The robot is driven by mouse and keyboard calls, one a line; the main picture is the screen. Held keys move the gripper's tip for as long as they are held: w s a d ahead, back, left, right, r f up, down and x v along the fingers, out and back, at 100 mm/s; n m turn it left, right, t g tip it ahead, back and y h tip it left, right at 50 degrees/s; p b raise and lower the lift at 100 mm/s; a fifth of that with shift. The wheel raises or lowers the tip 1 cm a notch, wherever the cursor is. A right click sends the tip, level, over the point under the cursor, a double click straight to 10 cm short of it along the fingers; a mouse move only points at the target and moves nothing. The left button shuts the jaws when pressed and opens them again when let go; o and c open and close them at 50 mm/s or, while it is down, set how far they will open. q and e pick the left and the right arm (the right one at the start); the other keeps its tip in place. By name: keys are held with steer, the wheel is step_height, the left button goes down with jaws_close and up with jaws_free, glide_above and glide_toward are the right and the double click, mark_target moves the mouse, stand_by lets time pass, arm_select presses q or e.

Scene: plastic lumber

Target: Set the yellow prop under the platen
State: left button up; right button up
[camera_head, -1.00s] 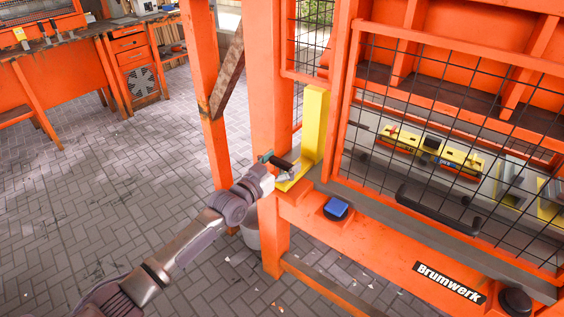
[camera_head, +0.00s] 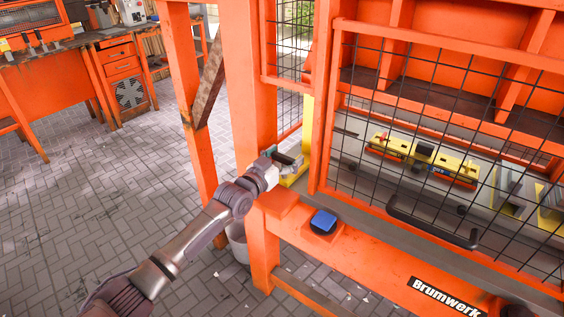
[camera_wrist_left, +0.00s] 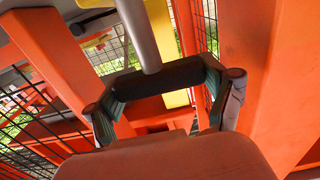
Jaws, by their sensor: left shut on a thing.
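The yellow prop (camera_head: 306,122) stands upright at the left side opening of the orange press, its upright partly hidden behind the guard's frame. My left gripper (camera_head: 285,162) is shut on the prop's dark handle, on the prop's left side. In the left wrist view the handle (camera_wrist_left: 160,82) lies across between the fingers, with the yellow upright (camera_wrist_left: 176,99) beyond it. The platen seems to be the orange ribbed part with a dark underside (camera_head: 420,96) behind the mesh guard. My right gripper is not in view.
The mesh guard with a black handle (camera_head: 430,224) covers the press front. A yellow tool block (camera_head: 425,155) lies on the bed inside. A blue button (camera_head: 323,221) sits on the front beam. An orange post (camera_head: 252,100) stands close to my left gripper.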

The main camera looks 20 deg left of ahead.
arm_select(q)
steer(key=o, duration=1.4)
steer(key=shift+o, duration=0.7)
steer(key=shift+r, duration=0.1)
steer(key=shift+s, duration=0.2)
steer(key=v, duration=1.2)
